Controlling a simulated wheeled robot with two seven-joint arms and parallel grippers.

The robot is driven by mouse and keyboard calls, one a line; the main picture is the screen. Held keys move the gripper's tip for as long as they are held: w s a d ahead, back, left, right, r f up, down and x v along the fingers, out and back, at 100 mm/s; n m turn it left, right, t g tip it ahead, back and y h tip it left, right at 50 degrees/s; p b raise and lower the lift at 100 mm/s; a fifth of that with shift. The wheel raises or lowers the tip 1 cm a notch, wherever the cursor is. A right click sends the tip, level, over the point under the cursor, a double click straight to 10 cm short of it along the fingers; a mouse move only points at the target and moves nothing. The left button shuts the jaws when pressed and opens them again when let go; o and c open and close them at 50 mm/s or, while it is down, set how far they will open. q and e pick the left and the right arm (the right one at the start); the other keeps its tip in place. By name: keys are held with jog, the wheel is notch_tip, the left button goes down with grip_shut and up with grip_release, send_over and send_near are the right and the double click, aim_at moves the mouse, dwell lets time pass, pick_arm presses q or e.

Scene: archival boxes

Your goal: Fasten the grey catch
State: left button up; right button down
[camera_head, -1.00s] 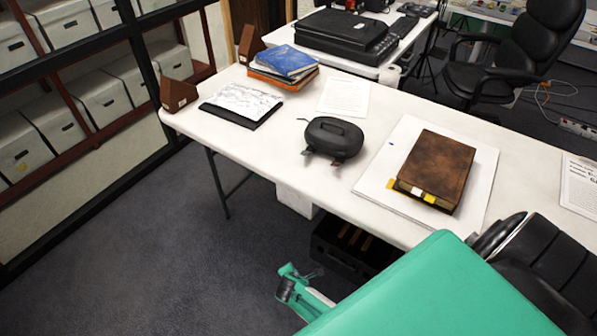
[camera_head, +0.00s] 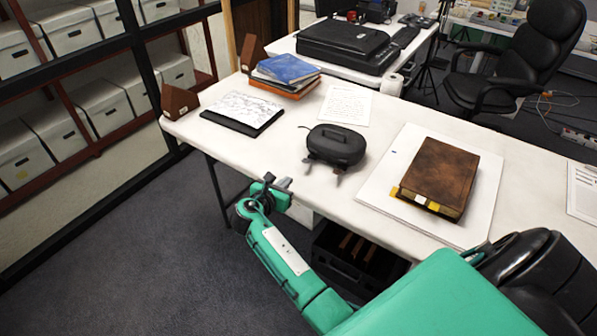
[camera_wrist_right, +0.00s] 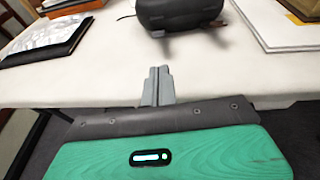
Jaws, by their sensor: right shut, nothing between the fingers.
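A black case (camera_head: 337,146) with a handle on its lid sits near the front edge of the white table, and its lid looks down. The case's lower front also shows at the top of the right wrist view (camera_wrist_right: 178,14). My right gripper (camera_head: 284,183) is shut and empty, in front of the table edge and left of the case, apart from it. Its grey fingers show together in the wrist view (camera_wrist_right: 160,70). My left gripper is not in view.
On the white table (camera_head: 220,150) a brown book (camera_head: 440,175) lies on a white board right of the case. A black folder with a paper (camera_head: 243,110) and stacked books (camera_head: 285,72) lie to the left. A black crate (camera_head: 350,262) stands underneath.

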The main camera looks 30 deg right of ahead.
aim_at(300, 178)
jog(key=x, duration=1)
